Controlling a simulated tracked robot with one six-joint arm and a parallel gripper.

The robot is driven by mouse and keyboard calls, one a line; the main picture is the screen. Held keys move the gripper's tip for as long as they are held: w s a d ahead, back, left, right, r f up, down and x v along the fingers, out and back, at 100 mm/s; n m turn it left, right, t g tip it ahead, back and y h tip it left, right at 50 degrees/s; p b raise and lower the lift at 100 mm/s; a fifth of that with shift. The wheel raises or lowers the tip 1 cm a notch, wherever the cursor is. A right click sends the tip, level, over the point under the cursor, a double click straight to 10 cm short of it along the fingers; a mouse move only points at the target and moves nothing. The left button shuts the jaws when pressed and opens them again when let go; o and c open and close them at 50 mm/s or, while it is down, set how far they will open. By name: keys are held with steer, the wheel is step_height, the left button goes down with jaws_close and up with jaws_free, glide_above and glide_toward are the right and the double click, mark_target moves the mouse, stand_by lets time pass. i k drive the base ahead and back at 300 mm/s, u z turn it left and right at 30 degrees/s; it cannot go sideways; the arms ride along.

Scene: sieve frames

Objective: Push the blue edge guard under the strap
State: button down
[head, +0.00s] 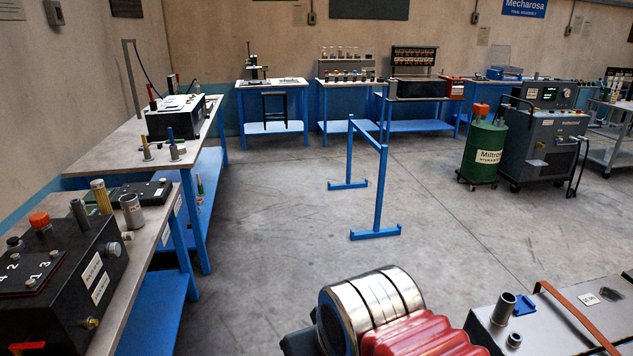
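The blue edge guard (523,305) is a small flat blue piece on top of a grey case (543,331) at the lower right. An orange-brown strap (574,311) runs across the top of the case, from its far edge toward the bottom of the picture. The guard lies to the left of the strap, with a strip of grey surface between them. The case's near end is cut off by the picture's edge. My gripper is not in view.
A metal tube (503,309) stands upright on the case, just left of the guard. Right of the strap is a white label (587,299). A blue floor stand (379,190) is beyond. Benches line the left and back.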

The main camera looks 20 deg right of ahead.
mark_target(524, 306)
steer(key=i, duration=2.1)
steer(key=z, duration=2.1)
steer(key=i, duration=0.55)
steer(key=u, duration=0.1)
